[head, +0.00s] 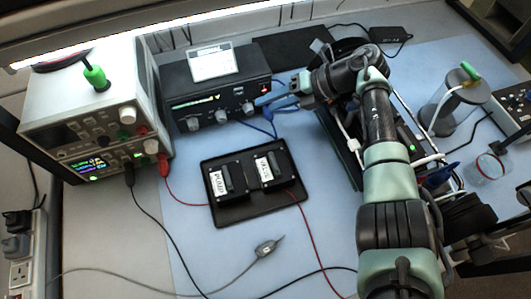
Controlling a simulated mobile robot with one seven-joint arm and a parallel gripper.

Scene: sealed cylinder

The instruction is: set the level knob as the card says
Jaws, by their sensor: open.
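A black instrument box (217,85) stands at the back of the bench with a small lit display and a row of knobs on its front. The knobs are a left knob (193,124), a middle knob (221,115) and a right knob (248,108). Their labels are unreadable, so I cannot tell which is the level knob.
A grey power supply (95,110) stands left of the box. A black tray (244,219) holds two black blocks, one marked PUMP. Red and black leads cross the blue mat (215,262). A clear cylinder (452,100) stands at right, beyond my arm.

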